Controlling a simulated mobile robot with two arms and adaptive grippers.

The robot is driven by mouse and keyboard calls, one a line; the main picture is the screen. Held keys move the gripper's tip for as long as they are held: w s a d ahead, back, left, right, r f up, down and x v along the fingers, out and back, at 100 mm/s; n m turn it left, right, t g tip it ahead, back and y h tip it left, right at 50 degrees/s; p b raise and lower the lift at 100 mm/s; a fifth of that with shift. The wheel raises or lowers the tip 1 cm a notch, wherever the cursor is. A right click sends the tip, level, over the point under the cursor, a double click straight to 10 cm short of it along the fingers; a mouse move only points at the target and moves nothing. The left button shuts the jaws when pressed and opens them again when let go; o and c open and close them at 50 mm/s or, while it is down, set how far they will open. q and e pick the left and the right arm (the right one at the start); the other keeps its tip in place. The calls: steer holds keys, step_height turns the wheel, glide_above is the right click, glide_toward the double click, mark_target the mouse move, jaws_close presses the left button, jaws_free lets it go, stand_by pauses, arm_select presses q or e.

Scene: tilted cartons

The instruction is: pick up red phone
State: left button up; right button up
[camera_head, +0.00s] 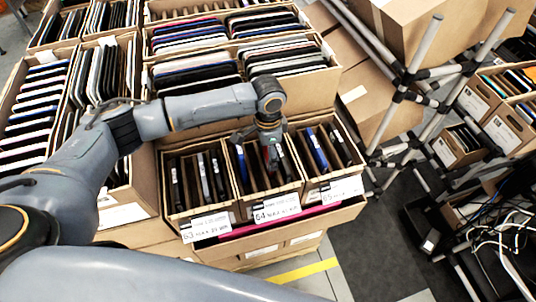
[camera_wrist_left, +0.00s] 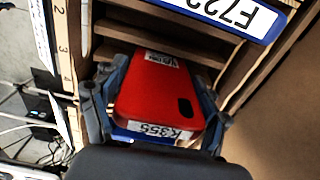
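The red phone (camera_wrist_left: 160,95) shows large in the left wrist view, with a white label reading K355 on its near end and another label at its far end. My left gripper (camera_wrist_left: 158,72) has one finger along each side edge of it. Whether the fingers press on the edges or leave a small gap cannot be told. In the head view my left gripper (camera_head: 268,150) points down over the middle front carton (camera_head: 277,207), marked 64, with a bit of red at its tips. My right gripper is not in view.
Cartons marked 63 (camera_head: 207,228) and 65 (camera_head: 342,189) stand on either side, holding dark and blue devices. Wooden dividers lie close around the phone. A blue device edge (camera_wrist_left: 135,136) shows beneath it. A pipe rack (camera_head: 415,75) stands at the right.

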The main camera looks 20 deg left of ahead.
arm_select(q)
steer(key=c, duration=0.5)
steer(key=shift+c, duration=0.2)
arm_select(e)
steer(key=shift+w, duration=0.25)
arm_select(q)
steer(key=shift+r, duration=0.1)
steer(key=shift+r, duration=0.35)
steer(key=shift+c, duration=1.4)
step_height(320, 180, up, 9)
steer(key=b, duration=0.2)
steer(key=shift+r+b, duration=0.1)
steer(key=shift+b, duration=0.2)
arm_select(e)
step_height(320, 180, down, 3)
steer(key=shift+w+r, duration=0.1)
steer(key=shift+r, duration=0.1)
arm_select(q)
steer(key=shift+r+p, duration=0.3)
steer(key=shift+p, duration=0.15)
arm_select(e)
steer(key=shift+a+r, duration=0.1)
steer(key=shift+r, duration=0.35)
arm_select(q)
steer(key=shift+r+p, duration=0.5)
steer(key=shift+p, duration=0.35)
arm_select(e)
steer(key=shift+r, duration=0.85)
